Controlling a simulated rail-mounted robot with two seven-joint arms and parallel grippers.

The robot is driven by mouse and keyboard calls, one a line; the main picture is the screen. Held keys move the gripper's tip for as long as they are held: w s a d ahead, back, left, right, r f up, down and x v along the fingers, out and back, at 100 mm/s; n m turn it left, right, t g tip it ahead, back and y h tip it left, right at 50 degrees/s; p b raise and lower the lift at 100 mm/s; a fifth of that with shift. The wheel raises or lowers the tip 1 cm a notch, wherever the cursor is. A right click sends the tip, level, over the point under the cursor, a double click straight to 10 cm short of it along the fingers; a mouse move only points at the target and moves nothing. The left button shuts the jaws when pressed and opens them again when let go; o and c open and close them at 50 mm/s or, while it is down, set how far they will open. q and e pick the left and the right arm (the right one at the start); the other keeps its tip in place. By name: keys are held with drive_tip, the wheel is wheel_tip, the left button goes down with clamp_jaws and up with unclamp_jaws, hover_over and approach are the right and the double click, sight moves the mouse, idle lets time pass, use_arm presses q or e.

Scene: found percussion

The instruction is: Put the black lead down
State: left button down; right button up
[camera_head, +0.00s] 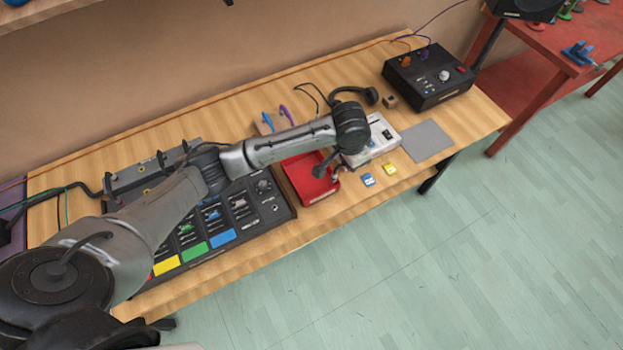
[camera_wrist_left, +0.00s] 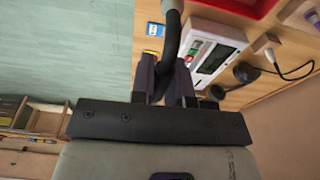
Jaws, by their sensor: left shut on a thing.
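My left gripper (camera_wrist_left: 167,82) is shut on a thick, curved black piece, the black lead (camera_wrist_left: 172,30). In the left wrist view the fingers are close over the white device (camera_wrist_left: 212,55). I cannot tell whether the lead touches the bench. My right gripper is not in view.
A red tray (camera_head: 302,172) is left of the white device, and a grey mat (camera_head: 428,141) lies right of it. Blue (camera_head: 368,180) and yellow (camera_head: 390,169) pieces lie in front. A black box (camera_head: 430,78) stands at the right end. A pad unit (camera_head: 222,240) is at left.

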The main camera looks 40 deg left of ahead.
use_arm(q)
drive_tip(key=shift+s+a+f+b, duration=0.25)
drive_tip(key=shift+s+a+f, duration=0.15)
drive_tip(key=shift+a+f, duration=1.65)
drive_tip(key=shift+s+a+f+b, duration=0.3)
drive_tip(key=shift+s+a+f, duration=0.1)
drive_tip(key=shift+a+f, duration=1.6)
drive_tip(key=shift+s+a+f+b, duration=0.25)
drive_tip(key=shift+s+a+f, duration=0.15)
drive_tip(key=shift+a+f, duration=1.65)
drive_tip(key=shift+d+f, duration=0.1)
drive_tip(key=shift+f, duration=0.4)
drive_tip(key=shift+f, duration=0.1)
drive_tip(key=c, duration=1.1)
unclamp_jaws()
